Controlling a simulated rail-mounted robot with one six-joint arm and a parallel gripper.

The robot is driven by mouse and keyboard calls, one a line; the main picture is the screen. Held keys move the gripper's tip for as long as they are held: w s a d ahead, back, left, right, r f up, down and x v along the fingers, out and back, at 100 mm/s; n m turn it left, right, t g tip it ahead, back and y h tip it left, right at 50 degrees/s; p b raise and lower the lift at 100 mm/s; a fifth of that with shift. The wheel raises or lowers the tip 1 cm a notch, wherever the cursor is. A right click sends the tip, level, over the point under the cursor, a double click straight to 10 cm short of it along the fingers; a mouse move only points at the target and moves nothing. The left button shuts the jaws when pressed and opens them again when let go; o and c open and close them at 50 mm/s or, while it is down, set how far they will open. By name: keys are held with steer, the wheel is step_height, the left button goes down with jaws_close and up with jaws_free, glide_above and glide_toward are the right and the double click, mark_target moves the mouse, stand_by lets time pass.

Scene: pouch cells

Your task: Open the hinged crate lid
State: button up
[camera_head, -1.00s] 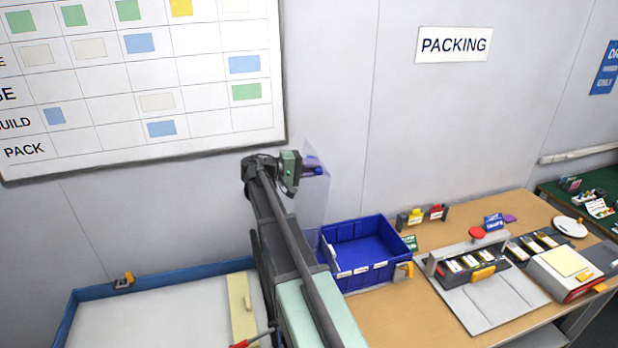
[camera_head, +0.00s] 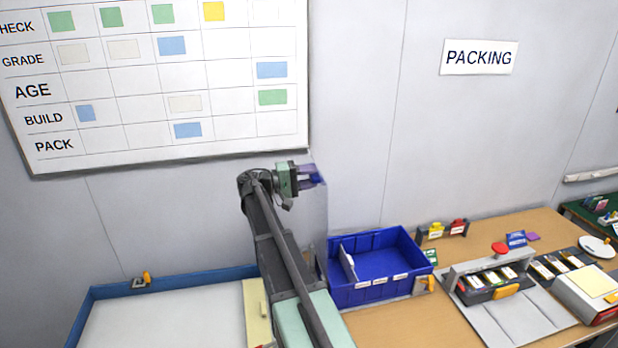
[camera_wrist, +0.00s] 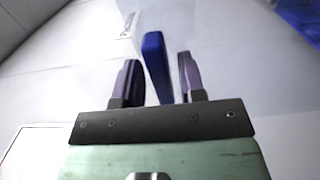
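The blue crate (camera_head: 378,292) sits on the bench, its inside in plain sight. Its clear lid (camera_head: 319,225) stands raised, near upright, along the crate's left side and is faint against the wall. My gripper (camera_head: 318,175) is at the lid's upper end, high above the crate's left edge. In the wrist view a blue tab (camera_wrist: 156,66) stands between the two fingers of my gripper (camera_wrist: 158,78). The fingers are apart, with a gap visible on each side of the tab. In the head view the tab is mostly hidden by the fingers.
White divider-like pieces (camera_head: 347,262) stand inside the crate at its left. Right of it are small holders (camera_head: 442,230) and a grey fixture with a red knob (camera_head: 499,249). A blue-edged tray table (camera_head: 170,315) is at left. The wall is close behind.

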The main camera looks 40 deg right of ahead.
steer(key=shift+o, duration=0.4)
steer(key=shift+a, duration=0.15)
steer(key=v, duration=1)
steer(key=shift+w+a, duration=0.25)
steer(key=s+a+f+n+t+y+b, duration=0.2)
steer(key=s+a+f+t+y, duration=0.15)
steer(key=f, duration=0.45)
steer(key=s+a+f+n+t+y+b, duration=0.1)
steer(key=s+a+f+t+y, duration=0.1)
steer(key=s+a+f+y, duration=0.45)
steer(key=s+a+f+n+t+y+b, duration=0.1)
steer(key=s+a+f+y+b, duration=0.2)
steer(key=a, duration=0.6)
steer(key=s+a+f+n+t+y+b, duration=0.1)
steer(key=s+a+f+y+b, duration=0.2)
steer(key=s+a+f, duration=0.5)
step_height(320, 180, down, 2)
steer(key=shift+a+f+y+b, duration=0.2)
steer(key=shift+a+y+b, duration=0.1)
steer(key=shift+a+b, duration=0.45)
